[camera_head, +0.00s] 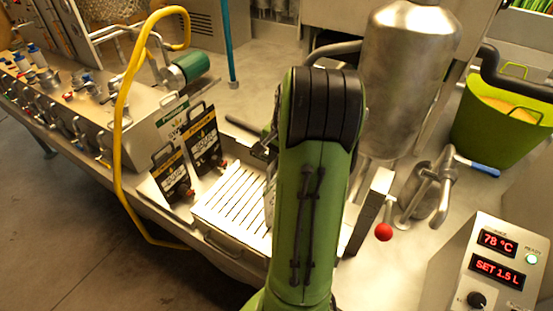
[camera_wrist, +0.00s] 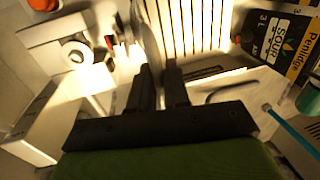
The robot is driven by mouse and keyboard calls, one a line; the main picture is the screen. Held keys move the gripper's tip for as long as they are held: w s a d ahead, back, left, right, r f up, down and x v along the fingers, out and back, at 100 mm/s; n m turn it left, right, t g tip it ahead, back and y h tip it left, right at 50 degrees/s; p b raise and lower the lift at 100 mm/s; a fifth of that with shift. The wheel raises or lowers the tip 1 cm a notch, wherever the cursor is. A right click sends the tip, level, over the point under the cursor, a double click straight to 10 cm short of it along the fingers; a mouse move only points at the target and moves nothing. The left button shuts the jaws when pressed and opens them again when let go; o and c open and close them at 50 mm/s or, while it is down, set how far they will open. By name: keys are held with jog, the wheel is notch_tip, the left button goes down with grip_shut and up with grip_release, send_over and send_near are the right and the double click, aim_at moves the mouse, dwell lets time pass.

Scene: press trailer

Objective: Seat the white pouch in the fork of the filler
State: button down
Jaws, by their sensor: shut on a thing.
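My gripper (camera_wrist: 160,76) is shut on a thin, pale thing seen almost edge-on, which I take to be the white pouch (camera_wrist: 149,38). It stretches away from the fingertips beside the slotted tray. In the head view my green arm hides the gripper and most of the pouch; only a pale sliver (camera_head: 270,197) shows at the arm's left edge. The filler's steel tank (camera_head: 408,85) stands right of my arm, with a pale block (camera_head: 371,210) and a red ball (camera_head: 384,232) below it. I cannot make out the fork, or whether the pouch touches it.
A slotted drip tray (camera_head: 232,203) lies left of my arm. Two dark labelled pouches (camera_head: 203,139) (camera_head: 172,173) stand at its left; one shows in the wrist view (camera_wrist: 272,38). A yellow hose (camera_head: 118,130) loops farther left. A control box (camera_head: 495,262) and green bucket (camera_head: 495,125) are at right.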

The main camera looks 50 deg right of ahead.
jog(key=shift+f+b, duration=0.45)
jog(key=shift+f, duration=0.15)
dwell(0.3)
jog(key=c, duration=1)
grip_release()
jog(key=shift+r, duration=0.1)
jog(key=s+r+p, duration=0.1)
jog(key=r, duration=0.4)
jog(key=s+r+p, duration=0.1)
jog(key=r, duration=0.4)
jog(key=s+r+p, duration=0.1)
jog(key=r, duration=0.4)
jog(key=shift+d+r+p, duration=0.15)
jog(key=shift+r+p, duration=0.05)
jog(key=shift+p, duration=0.2)
